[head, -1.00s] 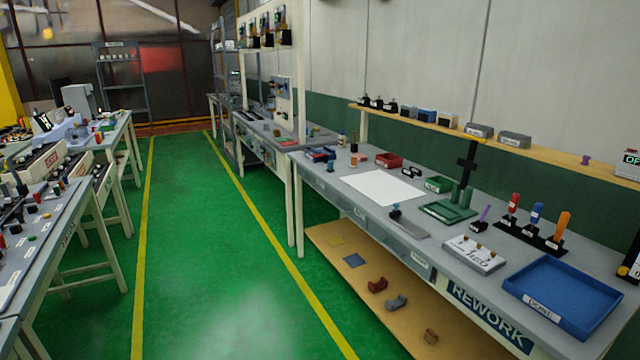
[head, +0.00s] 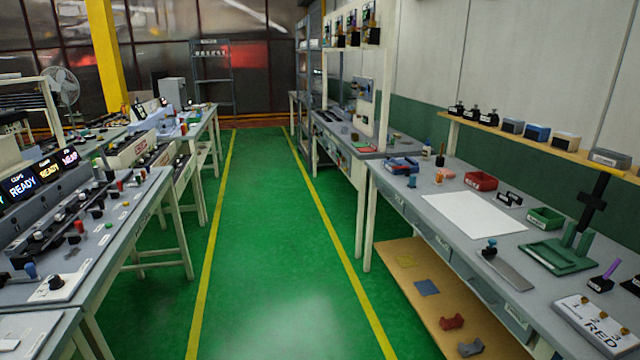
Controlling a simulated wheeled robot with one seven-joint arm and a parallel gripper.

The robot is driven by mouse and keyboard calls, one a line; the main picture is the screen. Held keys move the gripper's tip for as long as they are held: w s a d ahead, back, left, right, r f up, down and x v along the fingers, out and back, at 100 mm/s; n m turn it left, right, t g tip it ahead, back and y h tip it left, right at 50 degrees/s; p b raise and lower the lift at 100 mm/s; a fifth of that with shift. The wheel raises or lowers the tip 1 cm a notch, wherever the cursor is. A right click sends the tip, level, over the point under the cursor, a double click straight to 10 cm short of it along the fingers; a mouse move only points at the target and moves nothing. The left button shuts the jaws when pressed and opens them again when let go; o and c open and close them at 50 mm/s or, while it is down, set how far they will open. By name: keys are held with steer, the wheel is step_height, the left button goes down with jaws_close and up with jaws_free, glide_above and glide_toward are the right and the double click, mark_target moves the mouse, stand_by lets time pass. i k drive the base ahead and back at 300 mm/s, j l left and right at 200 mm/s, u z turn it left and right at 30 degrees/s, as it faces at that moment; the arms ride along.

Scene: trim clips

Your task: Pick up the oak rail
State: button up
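I cannot make out the oak rail for certain in this view. The wooden lower shelf (head: 415,270) under the right-hand bench holds a yellow square (head: 405,261), a blue square (head: 427,287), a red-brown notched piece (head: 452,322) and a grey notched piece (head: 470,346). The right end of this shelf is cut off by the frame. My gripper is not in view.
A green aisle (head: 265,210) with yellow lines runs clear between two bench rows. The right bench carries a white sheet (head: 474,216), a red bin (head: 481,181) and a green stand (head: 558,255). The left bench (head: 95,250) holds small parts and lit READY displays (head: 22,184).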

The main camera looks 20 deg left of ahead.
mark_target(41, 241)
steer(key=i+j+u, duration=0.1)
steer(key=i+u, duration=1.25)
steer(key=i+l+u, duration=0.2)
steer(key=u, duration=0.2)
steer(key=i+l+u, duration=0.25)
steer(key=u, duration=0.15)
steer(key=i+l+u, duration=0.5)
steer(key=l+u, duration=0.3)
steer(key=i+l+u, duration=0.15)
steer(key=l+u, duration=0.3)
steer(key=l, duration=0.4)
steer(key=l+u, duration=0.4)
steer(key=l, duration=0.5)
